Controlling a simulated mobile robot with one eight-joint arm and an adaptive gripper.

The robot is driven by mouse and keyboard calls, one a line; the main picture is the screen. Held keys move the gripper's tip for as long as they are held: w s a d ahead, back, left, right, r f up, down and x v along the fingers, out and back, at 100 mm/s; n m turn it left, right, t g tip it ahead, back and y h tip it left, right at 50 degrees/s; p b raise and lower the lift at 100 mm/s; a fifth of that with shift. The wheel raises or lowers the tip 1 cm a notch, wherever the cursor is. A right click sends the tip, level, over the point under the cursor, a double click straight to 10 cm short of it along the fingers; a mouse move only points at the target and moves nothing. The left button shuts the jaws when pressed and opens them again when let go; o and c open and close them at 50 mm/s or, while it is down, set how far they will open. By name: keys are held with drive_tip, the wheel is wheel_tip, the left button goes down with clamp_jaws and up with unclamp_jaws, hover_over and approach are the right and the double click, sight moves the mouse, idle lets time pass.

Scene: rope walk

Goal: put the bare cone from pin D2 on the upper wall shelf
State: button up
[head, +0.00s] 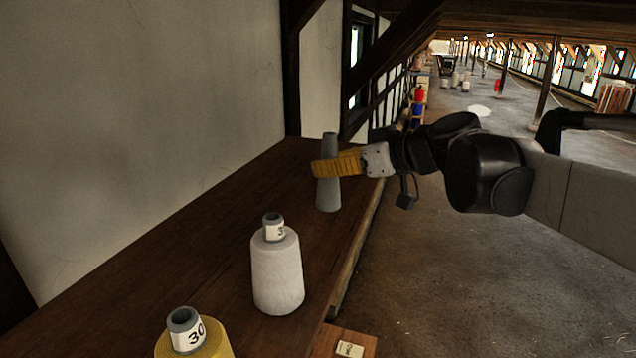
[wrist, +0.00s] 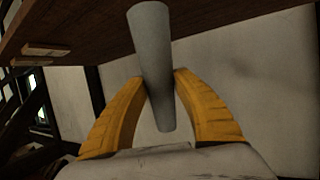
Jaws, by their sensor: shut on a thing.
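The bare grey cone (head: 328,196) stands upright, narrow end up, at the far part of the wooden wall shelf (head: 200,240) in the head view. My gripper (head: 336,166) is shut on the cone around its middle, its yellow fingers reaching in from the right. In the wrist view the cone (wrist: 152,60) is between the two yellow fingers of my gripper (wrist: 160,82), with the shelf board (wrist: 80,25) beside it. The cone's base looks at or very near the shelf top; I cannot tell whether it touches.
A white wound cone (head: 277,275) and a yellow wound cone (head: 205,347) stand nearer on the same shelf. The plaster wall (head: 130,110) bounds the shelf at left. A small label (head: 349,349) shows on a lower wooden ledge. Shelf surface between the cones is bare.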

sight(321, 187)
drive_tip(key=shift+x, duration=1.15)
drive_tip(key=shift+s+a+f, duration=0.1)
drive_tip(key=shift+a+f, duration=0.05)
drive_tip(key=shift+f, duration=0.35)
drive_tip(key=shift+f+p, duration=0.55)
drive_tip(key=shift+f, duration=1.3)
drive_tip(key=shift+s, duration=0.1)
drive_tip(key=o, duration=1)
drive_tip(key=shift+f, duration=0.1)
drive_tip(key=shift+c, duration=0.2)
